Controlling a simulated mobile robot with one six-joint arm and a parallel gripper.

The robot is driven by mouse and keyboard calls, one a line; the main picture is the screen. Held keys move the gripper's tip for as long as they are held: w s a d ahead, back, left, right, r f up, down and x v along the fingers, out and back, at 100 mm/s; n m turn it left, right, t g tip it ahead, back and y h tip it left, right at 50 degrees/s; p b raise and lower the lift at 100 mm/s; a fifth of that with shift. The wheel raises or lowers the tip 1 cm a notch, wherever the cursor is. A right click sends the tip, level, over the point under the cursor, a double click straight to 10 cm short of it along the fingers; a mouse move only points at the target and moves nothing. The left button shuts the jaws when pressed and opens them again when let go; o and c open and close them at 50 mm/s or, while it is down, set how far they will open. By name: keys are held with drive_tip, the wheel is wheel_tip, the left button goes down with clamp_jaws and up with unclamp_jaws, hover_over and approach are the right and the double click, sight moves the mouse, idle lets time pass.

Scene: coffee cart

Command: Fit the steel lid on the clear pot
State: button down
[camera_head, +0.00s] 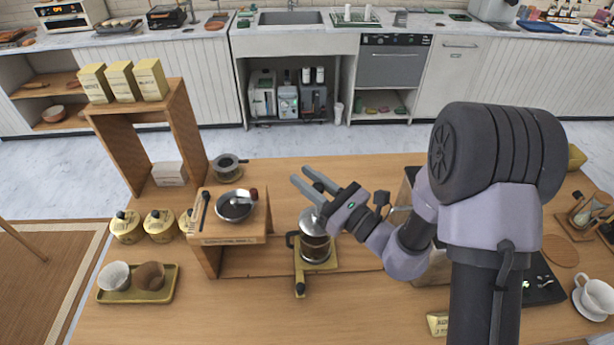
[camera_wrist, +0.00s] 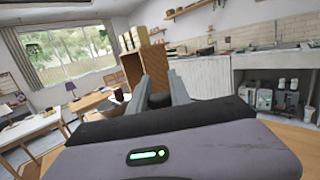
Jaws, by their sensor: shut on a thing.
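The clear pot (camera_head: 314,250) has a dark handle and stands on a yellowish base on the wooden table, in the middle of the head view. My gripper (camera_head: 299,174) is above the pot, its two grey fingers pointing away and to the left. It is shut on the steel lid (camera_head: 311,216), which shows just below the fingers and over the pot's mouth. Whether the lid touches the rim I cannot tell. In the wrist view a dark round thing (camera_wrist: 159,100) shows between the fingers.
A wooden stand with a dark pan (camera_head: 236,206) is left of the pot. Gold canisters (camera_head: 159,224) and a yellow tray (camera_head: 166,297) with two cups lie farther left. A tall wooden shelf (camera_head: 189,125) rises behind. The front table is mostly clear.

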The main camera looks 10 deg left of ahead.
drive_tip(key=shift+f, duration=0.75)
drive_tip(key=shift+f+b, duration=0.55)
drive_tip(key=shift+b, duration=0.4)
idle(0.5)
drive_tip(key=c, duration=1.5)
unclamp_jaws()
drive_tip(key=shift+s+d+f+b, duration=0.1)
drive_tip(key=shift+d+f+b, duration=0.1)
drive_tip(key=shift+d+b, duration=0.15)
drive_tip(key=b+v, duration=0.5)
drive_tip(key=v, duration=0.5)
drive_tip(key=shift+s, duration=0.15)
